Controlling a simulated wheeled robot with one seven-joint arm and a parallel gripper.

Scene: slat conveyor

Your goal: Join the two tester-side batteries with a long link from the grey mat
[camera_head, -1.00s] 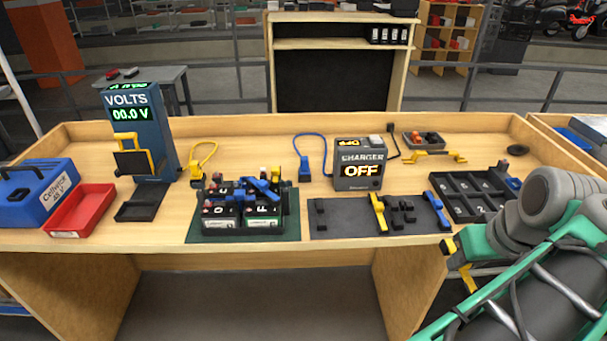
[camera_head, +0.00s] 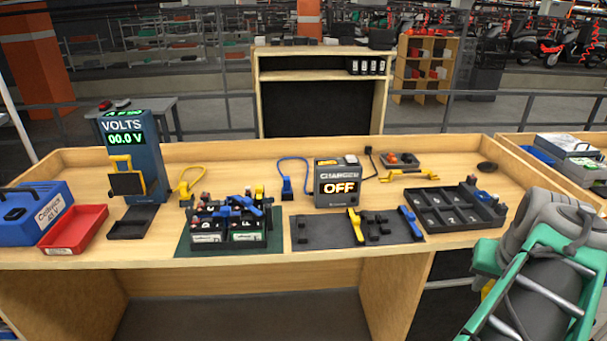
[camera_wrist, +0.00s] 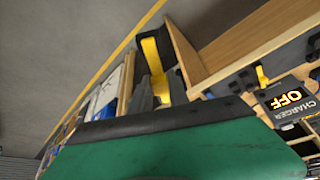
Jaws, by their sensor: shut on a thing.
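My gripper (camera_wrist: 160,88) is shut on a yellow link (camera_wrist: 152,62) with a dark end, in the wrist view. In the head view my arm hides most of the gripper; a sliver of yellow (camera_head: 487,290) shows beside it, right of the bench front. The batteries (camera_head: 243,237) stand in a group on a green mat (camera_head: 186,246), with blue links (camera_head: 235,205) and dark parts on top. The grey mat (camera_head: 305,238) carries a yellow link (camera_head: 355,225), a blue link (camera_head: 410,222) and black holders. The tester (camera_head: 130,150) reads 00.0 volts.
The charger (camera_head: 335,182) reads OFF behind the grey mat. A black compartment tray (camera_head: 450,210) stands at right, near my arm. A red tray (camera_head: 72,230) and blue case (camera_head: 32,210) are at left. A wooden rim (camera_head: 300,150) borders the bench's back.

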